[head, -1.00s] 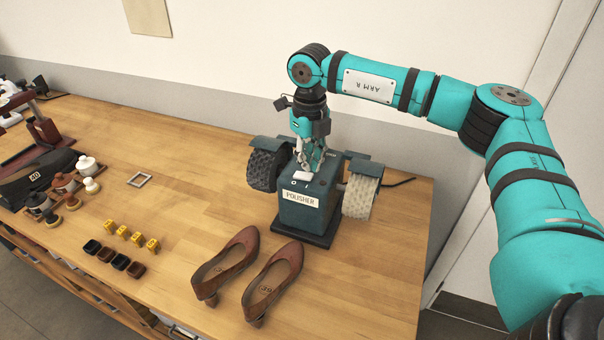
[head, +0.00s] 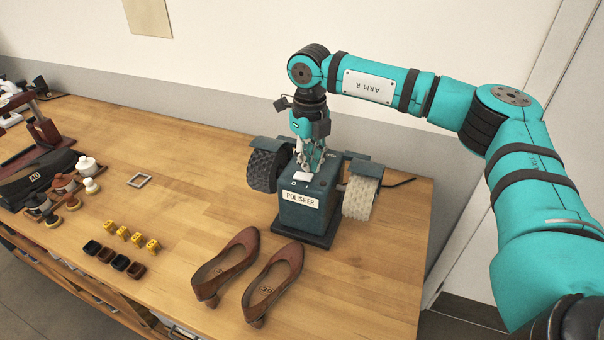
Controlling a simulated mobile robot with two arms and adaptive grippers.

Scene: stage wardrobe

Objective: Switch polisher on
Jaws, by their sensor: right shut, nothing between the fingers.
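The polisher (head: 309,218) is a dark teal box with a "POLISHER" label, standing on a black base near the right end of the table. A dark bristled wheel (head: 264,169) is on its left and a pale wheel (head: 359,197) on its right. A white rocker switch (head: 302,177) sits on its top, with a small mark beside it. My right gripper (head: 309,170) is shut and empty, pointing down at the top of the polisher, right by the switch. Whether the fingertips touch the switch I cannot tell. My left gripper is not in view.
A pair of brown heeled shoes (head: 228,265) stands in front of the polisher. Several yellow blocks (head: 123,231), small dark trays (head: 105,255), a square frame (head: 139,180) and a black shoe marked 40 (head: 35,176) are to the left. The table's middle is clear.

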